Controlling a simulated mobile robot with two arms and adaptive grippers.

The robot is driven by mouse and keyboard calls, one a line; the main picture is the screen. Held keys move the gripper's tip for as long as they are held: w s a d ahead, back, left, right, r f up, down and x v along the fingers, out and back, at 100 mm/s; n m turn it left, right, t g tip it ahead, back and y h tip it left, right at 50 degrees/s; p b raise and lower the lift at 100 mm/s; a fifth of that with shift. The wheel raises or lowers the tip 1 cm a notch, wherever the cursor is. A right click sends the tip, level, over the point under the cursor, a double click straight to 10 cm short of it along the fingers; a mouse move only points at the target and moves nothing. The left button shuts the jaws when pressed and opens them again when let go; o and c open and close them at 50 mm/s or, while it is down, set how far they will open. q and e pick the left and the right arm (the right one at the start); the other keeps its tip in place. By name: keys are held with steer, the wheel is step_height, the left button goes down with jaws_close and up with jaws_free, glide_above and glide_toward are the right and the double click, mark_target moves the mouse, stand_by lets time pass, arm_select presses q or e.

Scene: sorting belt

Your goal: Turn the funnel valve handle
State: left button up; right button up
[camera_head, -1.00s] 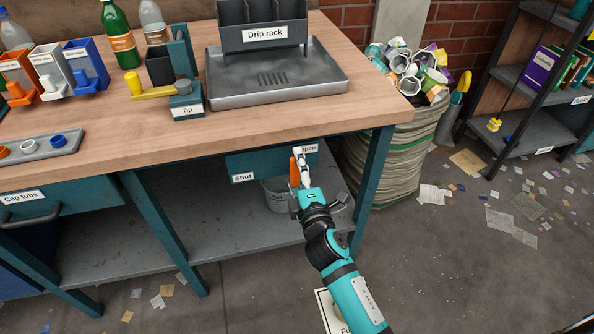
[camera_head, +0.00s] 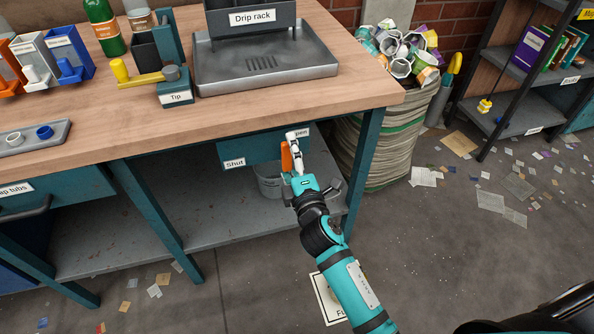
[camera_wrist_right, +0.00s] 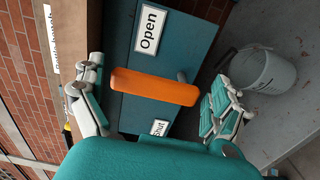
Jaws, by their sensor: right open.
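The orange valve handle (camera_wrist_right: 155,87) sits on a teal panel (camera_wrist_right: 135,48) between an "Open" label (camera_wrist_right: 150,28) and a "Shut" label (camera_wrist_right: 159,128). In the head view the handle (camera_head: 286,157) is partly hidden by my right gripper (camera_head: 295,150) below the bench's front edge. In the wrist view my right gripper (camera_wrist_right: 158,86) is open, with one finger on each side of the handle. Gaps show between the fingers and the handle there. The handle's end depth relative to the fingertips is hard to tell. My left gripper is not in view.
The wooden bench top (camera_head: 300,108) overhangs just above the panel. A grey bucket (camera_head: 268,182) stands on the lower shelf behind it. A bench leg (camera_head: 363,165) is right of the gripper. A sack of scrap (camera_head: 385,150) stands further right.

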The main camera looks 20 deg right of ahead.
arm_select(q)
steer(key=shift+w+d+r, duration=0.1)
arm_select(e)
steer(key=s, duration=1.1)
steer(key=shift+s, duration=0.2)
steer(key=shift+f, duration=0.1)
